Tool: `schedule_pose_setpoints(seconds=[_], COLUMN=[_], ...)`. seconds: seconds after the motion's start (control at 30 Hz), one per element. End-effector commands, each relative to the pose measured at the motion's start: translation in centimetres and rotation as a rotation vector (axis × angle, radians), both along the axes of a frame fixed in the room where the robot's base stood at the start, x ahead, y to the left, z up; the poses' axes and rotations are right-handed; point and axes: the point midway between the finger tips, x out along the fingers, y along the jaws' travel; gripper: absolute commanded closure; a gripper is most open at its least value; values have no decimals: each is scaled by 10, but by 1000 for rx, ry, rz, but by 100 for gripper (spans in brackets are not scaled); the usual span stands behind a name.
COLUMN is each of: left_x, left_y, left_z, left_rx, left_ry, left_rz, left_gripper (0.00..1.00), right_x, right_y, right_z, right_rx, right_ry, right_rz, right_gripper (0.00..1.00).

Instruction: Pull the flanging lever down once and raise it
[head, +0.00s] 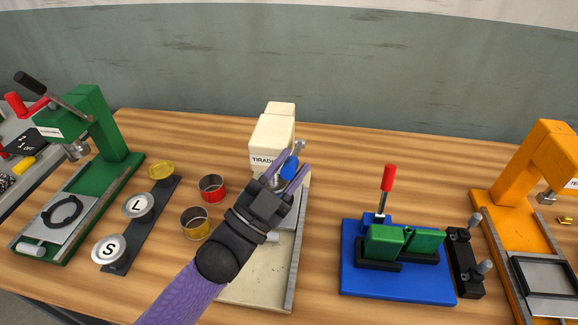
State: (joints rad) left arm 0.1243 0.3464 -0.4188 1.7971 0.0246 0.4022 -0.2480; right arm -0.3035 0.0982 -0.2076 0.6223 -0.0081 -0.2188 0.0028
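The cream press (272,134), labelled "TIRAD…", stands in the middle of the table, partly hidden behind my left arm. A lever with a blue grip (289,168) shows at its front right, with a grey metal end just above. My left gripper (291,170) reaches up from the bottom of the head view. Its two fingers lie on either side of the blue grip and appear shut on it. Much of the lever is hidden by the fingers. My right gripper is out of view.
A green press (100,125) stands at left, beside a dark strip (150,224) with round lids. Red (211,188) and yellow (195,222) rings lie left of my arm. A blue fixture (390,285) with a red-handled lever (388,190) and an orange press (530,190) stand at right.

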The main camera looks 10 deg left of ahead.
Motion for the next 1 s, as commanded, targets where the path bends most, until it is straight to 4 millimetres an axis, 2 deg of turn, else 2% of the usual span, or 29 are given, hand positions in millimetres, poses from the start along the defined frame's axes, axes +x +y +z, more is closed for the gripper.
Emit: schedule_pose_setpoints(seconds=[0.03, 0.1, 0.13, 0.47, 0.8, 1.0], left_x=[0, 0, 0, -4, -57, -70], left_y=[0, 0, 0, 3, 40, 50], left_z=[0, 0, 0, -3, -42, -50], left_rx=[0, 0, 0, 0, 2, 1], left_ry=[0, 0, -1, 0, 4, -1], left_rz=[0, 0, -1, 0, 0, 1], left_gripper=[51, 36, 33, 33, 33, 33], right_x=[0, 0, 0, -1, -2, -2], right_y=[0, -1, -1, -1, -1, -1], right_z=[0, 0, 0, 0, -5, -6], right_rx=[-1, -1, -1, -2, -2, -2], right_ry=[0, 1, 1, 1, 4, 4], right_rz=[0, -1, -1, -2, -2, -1], right_gripper=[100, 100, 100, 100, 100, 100])
